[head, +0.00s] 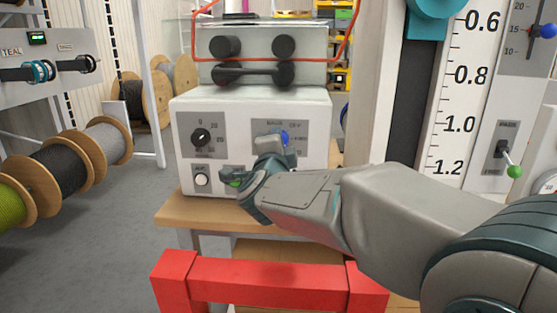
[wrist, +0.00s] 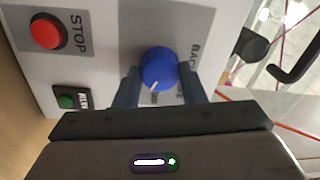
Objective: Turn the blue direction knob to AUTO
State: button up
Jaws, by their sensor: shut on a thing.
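The blue direction knob (wrist: 159,68) sits on a grey label plate on the white machine's front, between my gripper's two fingers. A pale pointer mark on the knob points toward the bottom of the wrist view, slightly left. My gripper (wrist: 160,82) is shut on the knob, one finger on each side. In the head view my gripper (head: 271,146) covers most of the knob, and only a blue edge (head: 285,138) shows. The plate's lettering is partly hidden; "BACK" is partly readable and I cannot read AUTO.
A black dial (head: 201,138) is on the machine's left. A red frame (head: 268,284) stands in front of the wooden bench (head: 185,212). Cable reels (head: 62,165) stand at left.

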jog(key=shift+f+m+b, duration=0.1)
jog(key=shift+m+b, duration=1.35)
jog(key=shift+m, duration=0.45)
jog(key=o, duration=1)
jog(key=shift+a, duration=0.1)
jog(key=s, duration=0.4)
jog(key=s+a+p, duration=0.1)
jog(key=s, duration=0.4)
jog(key=s+p, duration=0.1)
jog(key=s, duration=0.3)
jog(key=shift+s+a+f, duration=0.15)
jog(key=shift+s+a, duration=0.1)
jog(key=shift+s, duration=0.1)
